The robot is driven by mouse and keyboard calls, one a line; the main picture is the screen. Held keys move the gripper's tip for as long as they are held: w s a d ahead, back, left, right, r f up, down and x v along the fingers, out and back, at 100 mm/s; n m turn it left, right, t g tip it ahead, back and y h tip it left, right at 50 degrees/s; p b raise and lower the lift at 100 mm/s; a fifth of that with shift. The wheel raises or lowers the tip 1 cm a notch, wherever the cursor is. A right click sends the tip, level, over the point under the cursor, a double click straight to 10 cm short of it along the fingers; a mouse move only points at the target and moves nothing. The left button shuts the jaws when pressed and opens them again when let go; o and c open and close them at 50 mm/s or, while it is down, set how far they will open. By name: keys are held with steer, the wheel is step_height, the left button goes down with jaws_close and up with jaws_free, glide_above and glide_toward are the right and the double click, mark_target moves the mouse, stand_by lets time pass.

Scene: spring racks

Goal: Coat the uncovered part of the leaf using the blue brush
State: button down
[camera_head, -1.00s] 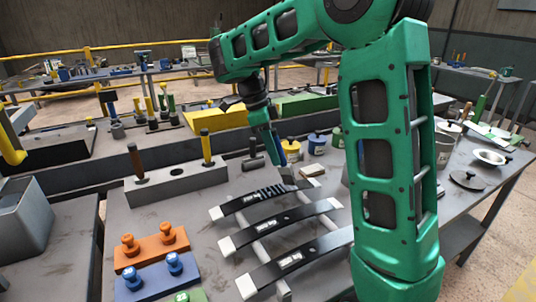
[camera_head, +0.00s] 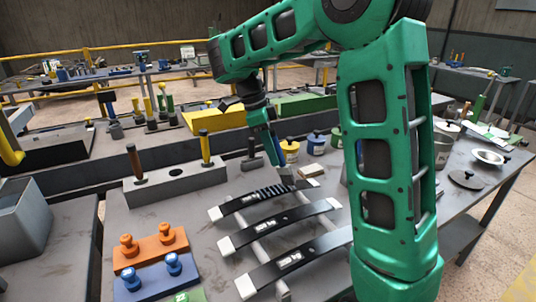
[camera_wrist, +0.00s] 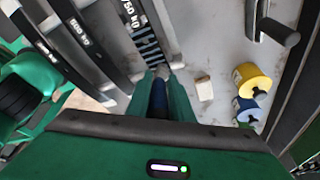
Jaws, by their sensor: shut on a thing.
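Three dark curved leaves with pale ends lie side by side on a rack. The back leaf (camera_head: 243,203) has a striped stretch of dark and grey bands towards its right end; this stretch also shows in the wrist view (camera_wrist: 148,42). The middle leaf (camera_head: 302,228) and front leaf (camera_head: 305,256) look dark along their length. My gripper (camera_head: 279,163) is shut on the blue brush (camera_wrist: 159,98), whose blue handle shows between the fingers. The brush is at the right end of the back leaf's striped stretch.
A yellow pot (camera_head: 291,152) and a blue pot (camera_head: 317,145) stand behind and right of my gripper, near a pale block (camera_head: 312,170). A grey holder block (camera_head: 180,182) with upright handles stands left. Orange (camera_head: 150,250) and blue (camera_head: 155,279) knobbed blocks sit front left.

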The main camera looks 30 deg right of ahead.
steer(key=shift+d+f, duration=0.1)
steer(key=shift+d, duration=0.45)
stand_by(0.8)
steer(key=shift+r, duration=3.1)
steer(key=shift+d, duration=0.1)
